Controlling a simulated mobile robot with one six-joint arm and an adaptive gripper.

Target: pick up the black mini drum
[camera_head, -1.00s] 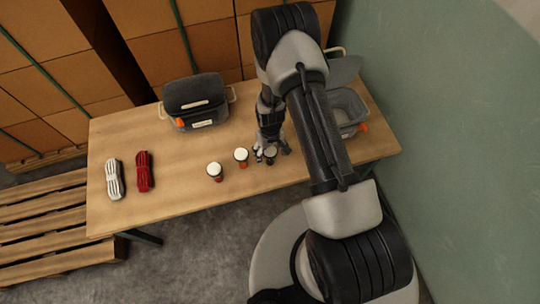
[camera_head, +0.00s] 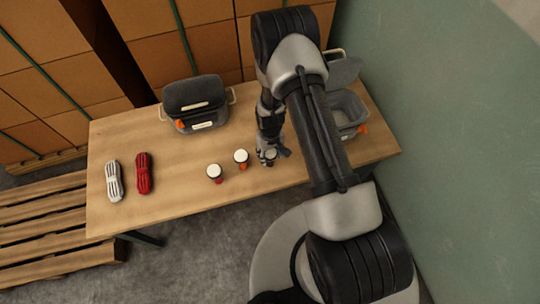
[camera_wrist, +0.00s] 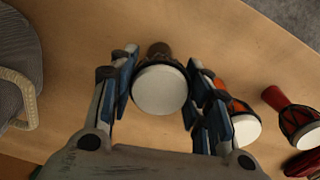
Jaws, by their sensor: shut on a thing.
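The black mini drum (camera_wrist: 160,88) has a round white head and a dark body, and sits between the two fingers of my gripper (camera_wrist: 160,90) in the wrist view.
An orange drum (camera_head: 241,158) stands just left of my gripper, with a red drum (camera_head: 215,172) beyond it. Red rope (camera_head: 144,172) and white rope (camera_head: 114,180) lie at the left of the wooden table (camera_head: 180,215).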

